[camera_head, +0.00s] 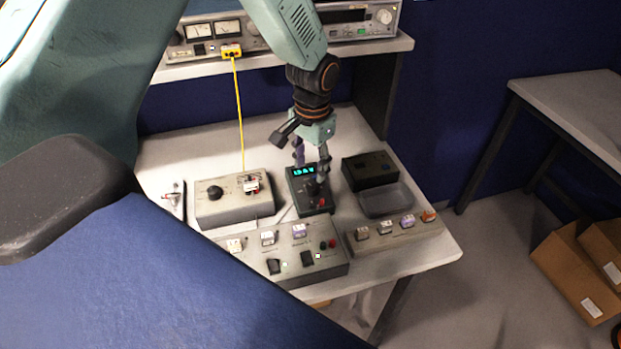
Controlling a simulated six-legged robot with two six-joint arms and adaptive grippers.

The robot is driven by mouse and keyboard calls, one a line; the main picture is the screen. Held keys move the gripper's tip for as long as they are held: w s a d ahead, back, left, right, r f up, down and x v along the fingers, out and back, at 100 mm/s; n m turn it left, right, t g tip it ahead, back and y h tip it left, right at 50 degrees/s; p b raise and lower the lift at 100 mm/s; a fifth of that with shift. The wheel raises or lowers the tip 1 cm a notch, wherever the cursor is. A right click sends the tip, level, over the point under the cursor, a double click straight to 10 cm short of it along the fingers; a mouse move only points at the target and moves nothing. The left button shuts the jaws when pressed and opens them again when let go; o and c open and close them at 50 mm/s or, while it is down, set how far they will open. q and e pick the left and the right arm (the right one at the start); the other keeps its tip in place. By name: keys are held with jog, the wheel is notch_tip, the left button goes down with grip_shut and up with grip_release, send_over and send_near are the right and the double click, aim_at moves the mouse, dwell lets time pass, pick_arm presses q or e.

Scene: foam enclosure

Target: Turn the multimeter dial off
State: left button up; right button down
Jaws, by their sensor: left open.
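The multimeter (297,196) is a small dark box on the bench, with a lit cyan display (302,170) at its far end and a red spot near its front right corner. My left gripper (311,171) comes down over it from above. I cannot tell whether a finger touches the knob. The finger partly hides the dial, and its pointer is too small to read. My right gripper is not in view.
A grey box with a black knob (234,205) stands left of the multimeter. A black box (369,171) and a grey tray (411,202) are to its right. Switch panels (328,263) line the front. A yellow cable (239,110) hangs from the shelf instruments. Cardboard boxes (569,268) lie on the floor.

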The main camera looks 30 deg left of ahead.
aim_at(311, 186)
pick_arm(q)
notch_tip(311, 186, down, 6)
jog(key=shift+d+r, duration=0.15)
jog(key=shift+r, duration=0.05)
jog(key=shift+f, duration=0.25)
jog(key=shift+d+r, duration=0.15)
jog(key=shift+r, duration=0.05)
jog(key=shift+s+d, duration=0.1)
jog(key=shift+c, duration=0.7)
jog(key=shift+a+f, duration=0.1)
jog(key=shift+a, duration=0.2)
jog(key=c, duration=0.5)
grip_shut()
